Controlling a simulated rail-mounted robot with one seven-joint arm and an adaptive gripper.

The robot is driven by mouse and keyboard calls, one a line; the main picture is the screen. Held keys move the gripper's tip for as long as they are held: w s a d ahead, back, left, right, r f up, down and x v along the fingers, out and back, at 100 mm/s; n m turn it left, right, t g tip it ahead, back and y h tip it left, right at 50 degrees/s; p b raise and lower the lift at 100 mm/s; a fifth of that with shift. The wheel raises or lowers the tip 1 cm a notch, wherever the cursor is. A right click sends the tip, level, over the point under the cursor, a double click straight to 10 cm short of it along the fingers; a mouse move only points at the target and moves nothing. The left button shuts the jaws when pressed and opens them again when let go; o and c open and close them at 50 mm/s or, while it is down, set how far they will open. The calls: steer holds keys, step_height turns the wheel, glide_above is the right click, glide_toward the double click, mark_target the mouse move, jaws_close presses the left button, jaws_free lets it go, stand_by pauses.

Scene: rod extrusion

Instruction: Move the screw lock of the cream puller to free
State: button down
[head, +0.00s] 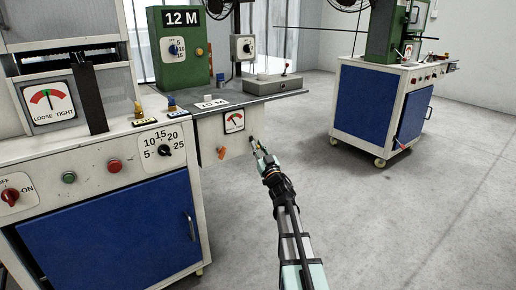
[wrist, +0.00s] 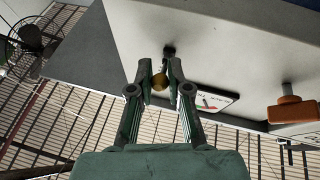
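The cream panel of the puller (head: 211,133) hangs below the grey worktop, and its pale face also fills the upper wrist view (wrist: 215,45). A small gauge plate with a red needle (head: 234,122) is on it; its words are too small to read. In the wrist view a brass ball knob (wrist: 159,81) stands out from the panel on a dark stem. My gripper (wrist: 160,72) has one finger on each side of this knob, and they appear to press on it. An orange handle (wrist: 293,110) sits to the right, also visible in the head view (head: 222,153).
A cream and blue cabinet (head: 60,190) with dials, buttons and a loose/tight gauge stands at left. A green box (head: 180,48) marked 12 M and a grey control box (head: 272,84) stand on the worktop. Another blue machine (head: 378,105) is at right. The floor between is clear.

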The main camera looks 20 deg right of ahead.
steer(key=shift+r+p, duration=0.3)
steer(key=shift+p, duration=0.6)
steer(key=shift+r+p, duration=0.1)
steer(key=shift+p, duration=0.4)
steer(key=r+g+p, duration=0.1)
steer(key=p, duration=0.5)
steer(key=shift+p, duration=0.3)
steer(key=g+p, duration=0.1)
steer(key=p, duration=0.2)
steer(key=shift+n, duration=0.3)
steer(key=g+p, duration=0.1)
steer(key=p, duration=0.6)
steer(key=r+g+p, duration=0.1)
steer(key=p, duration=0.6)
steer(key=shift+s+d+n, duration=0.1)
steer(key=shift+n, duration=0.2)
steer(key=g+p, duration=0.2)
steer(key=p, duration=1.2)
steer(key=r+g+p, duration=0.1)
steer(key=g+p, duration=0.1)
steer(key=p, duration=1.1)
steer(key=shift+w+r+n+g+p, duration=0.2)
steer(key=shift+n+g+p, duration=0.1)
steer(key=shift+n+p, duration=0.1)
steer(key=p, duration=0.4)
steer(key=shift+g, duration=0.3)
steer(key=shift+f+g+p, duration=0.3)
steer(key=shift+f+p, duration=0.05)
steer(key=shift+p, duration=1.75)
